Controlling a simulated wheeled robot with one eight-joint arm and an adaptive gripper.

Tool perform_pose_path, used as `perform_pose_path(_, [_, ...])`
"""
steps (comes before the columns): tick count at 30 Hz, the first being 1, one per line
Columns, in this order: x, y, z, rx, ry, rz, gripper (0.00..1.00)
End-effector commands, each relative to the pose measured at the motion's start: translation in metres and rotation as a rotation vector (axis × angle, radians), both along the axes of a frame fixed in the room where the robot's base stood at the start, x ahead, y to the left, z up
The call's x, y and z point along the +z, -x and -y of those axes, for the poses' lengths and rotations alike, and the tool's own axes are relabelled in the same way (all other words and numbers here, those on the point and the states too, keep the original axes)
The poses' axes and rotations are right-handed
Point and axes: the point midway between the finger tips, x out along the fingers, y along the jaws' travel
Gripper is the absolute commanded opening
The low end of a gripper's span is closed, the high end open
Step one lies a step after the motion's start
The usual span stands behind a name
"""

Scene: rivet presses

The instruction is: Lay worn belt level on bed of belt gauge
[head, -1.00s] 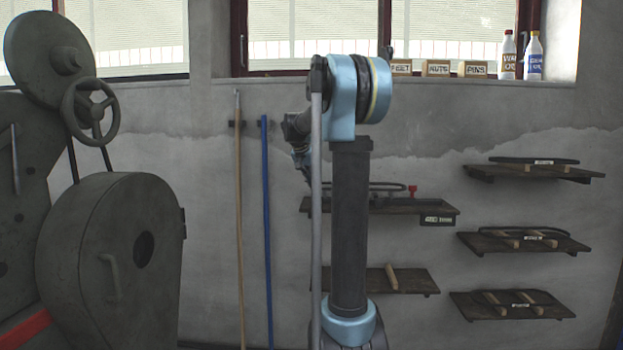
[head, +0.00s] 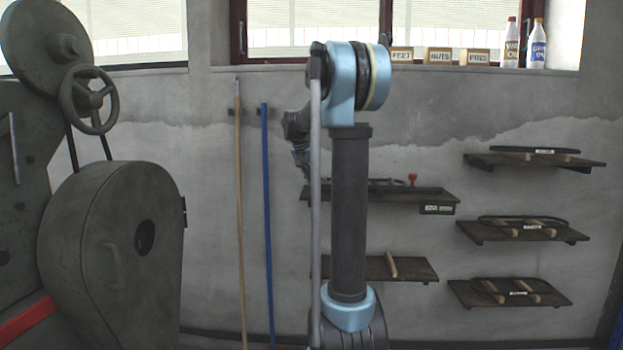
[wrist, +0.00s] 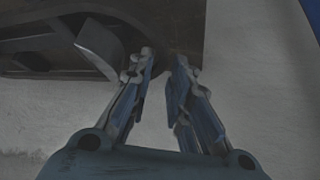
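The belt gauge (head: 430,191), a dark bar with a red knob (head: 413,178), sits on the middle shelf, partly behind my arm. A thin dark band, apparently the worn belt (head: 385,182), shows along its top. Much of it is hidden, and I cannot tell whether it lies level. In the wrist view my gripper (wrist: 165,56) has its fingers apart with nothing seen between them.
Three shelves with dark belts on wooden pegs hang at right, one of them the upper right shelf (head: 590,162). A lower shelf (head: 415,270) holds a wooden peg. A wooden pole (head: 239,210) and a blue pole (head: 267,220) lean on the wall. A big grey machine (head: 110,260) fills the left.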

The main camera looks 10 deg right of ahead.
Motion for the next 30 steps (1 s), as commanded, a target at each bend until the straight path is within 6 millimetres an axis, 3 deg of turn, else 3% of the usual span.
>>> perform_pose_path(14, [0.007, 0.003, -0.003, 0.001, -0.001, 0.001, 0.30])
perform_pose_path(30, [0.082, 0.041, -0.037, 0.002, 0.000, -0.001, 0.30])
